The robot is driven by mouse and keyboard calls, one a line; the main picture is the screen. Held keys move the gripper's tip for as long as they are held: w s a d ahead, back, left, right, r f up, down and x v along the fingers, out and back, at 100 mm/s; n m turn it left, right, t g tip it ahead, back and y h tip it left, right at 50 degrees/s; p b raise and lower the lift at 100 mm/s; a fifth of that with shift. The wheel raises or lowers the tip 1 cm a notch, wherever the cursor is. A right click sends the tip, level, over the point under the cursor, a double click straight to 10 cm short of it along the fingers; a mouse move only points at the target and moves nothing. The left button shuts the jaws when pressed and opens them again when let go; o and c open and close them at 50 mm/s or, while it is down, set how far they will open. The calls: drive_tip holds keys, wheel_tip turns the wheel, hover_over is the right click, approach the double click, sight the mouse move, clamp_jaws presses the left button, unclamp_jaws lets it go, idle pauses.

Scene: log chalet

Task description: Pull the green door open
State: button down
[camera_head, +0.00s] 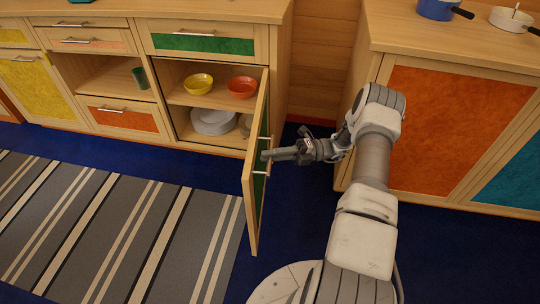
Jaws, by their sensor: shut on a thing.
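The green door (259,193) of the lower cabinet stands swung wide open, pointing out toward me and seen almost edge-on. Its green panel faces right. The metal door handle (262,173) is on that right face. My gripper (271,155) reaches in from the right and is shut on the handle, about halfway up the door; the fingers hide part of it. The open cabinet (179,95) shows a shelf with a yellow bowl (199,83) and a red-orange bowl (242,87).
A green-fronted drawer (203,44) above is shut. A green cup (139,78) stands in an open niche to the left. A striped rug (120,230) covers the floor left of the door. An orange-panelled cabinet (455,125) stands to the right.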

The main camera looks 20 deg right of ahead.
drive_tip(key=shift+d+r, duration=0.1)
drive_tip(key=shift+d, duration=0.2)
idle(0.4)
drive_tip(key=c, duration=0.9)
unclamp_jaws()
